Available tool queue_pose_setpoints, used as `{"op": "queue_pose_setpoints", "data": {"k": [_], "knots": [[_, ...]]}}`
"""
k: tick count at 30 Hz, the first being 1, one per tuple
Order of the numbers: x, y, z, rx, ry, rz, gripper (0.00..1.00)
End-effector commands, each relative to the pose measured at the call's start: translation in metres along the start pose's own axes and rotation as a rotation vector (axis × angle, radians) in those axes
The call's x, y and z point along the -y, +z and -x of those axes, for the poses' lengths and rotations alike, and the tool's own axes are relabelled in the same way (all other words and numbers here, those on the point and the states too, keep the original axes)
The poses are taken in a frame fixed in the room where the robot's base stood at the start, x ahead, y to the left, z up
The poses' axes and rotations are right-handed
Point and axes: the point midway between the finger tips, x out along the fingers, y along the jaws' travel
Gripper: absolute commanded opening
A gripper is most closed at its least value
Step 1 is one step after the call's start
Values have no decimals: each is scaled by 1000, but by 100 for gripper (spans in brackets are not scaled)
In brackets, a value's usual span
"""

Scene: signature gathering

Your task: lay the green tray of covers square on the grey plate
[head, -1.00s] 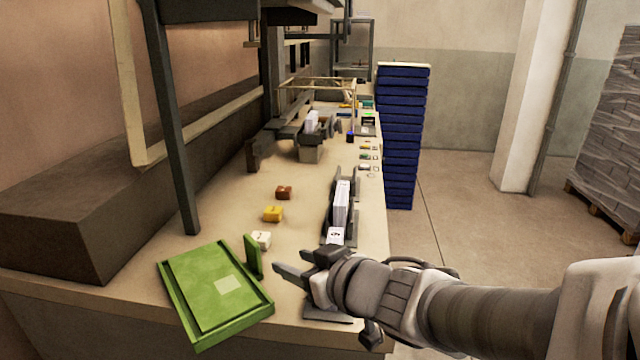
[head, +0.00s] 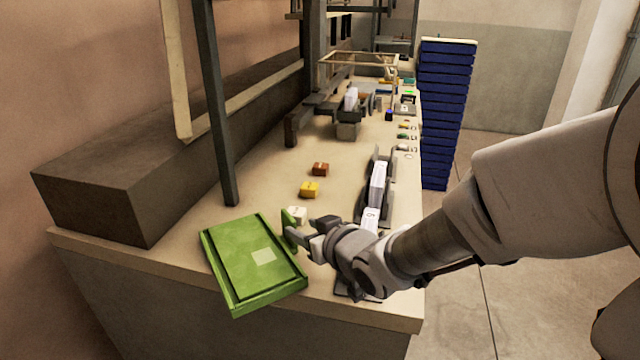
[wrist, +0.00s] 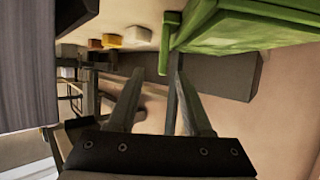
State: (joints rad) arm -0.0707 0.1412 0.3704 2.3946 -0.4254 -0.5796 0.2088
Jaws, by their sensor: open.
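The green tray (head: 225,268) lies at the near left corner of the bench, with a green cover and a pale square label on it. An upright green tab (head: 288,224) stands at its right edge. My gripper (head: 299,227) is open, its fingertips close to this tab from the right. In the wrist view the tab (wrist: 168,40) is just beyond my gripper (wrist: 158,68), with the tray (wrist: 250,30) to the right. I cannot tell whether the fingers straddle the tab or touch it. I cannot make out the grey plate for certain.
White, yellow (head: 309,190) and brown (head: 320,169) blocks stand behind the tab. A dark holder with a white stack (head: 377,185) is along the right edge. A dark post (head: 215,110) and a long dark box (head: 110,200) bound the left. The bench between them is mostly clear.

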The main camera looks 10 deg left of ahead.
Motion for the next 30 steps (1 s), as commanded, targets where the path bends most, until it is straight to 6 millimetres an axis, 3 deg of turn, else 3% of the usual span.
{"op": "queue_pose_setpoints", "data": {"k": [3, 11, 21, 30], "knots": [[0, 0, -16, -1, -1, 0, 50], [1, 1, -30, 0, -1, 0, 50], [5, 2, -71, 1, -1, -1, 50], [4, 2, -75, -1, 1, 0, 50]]}}
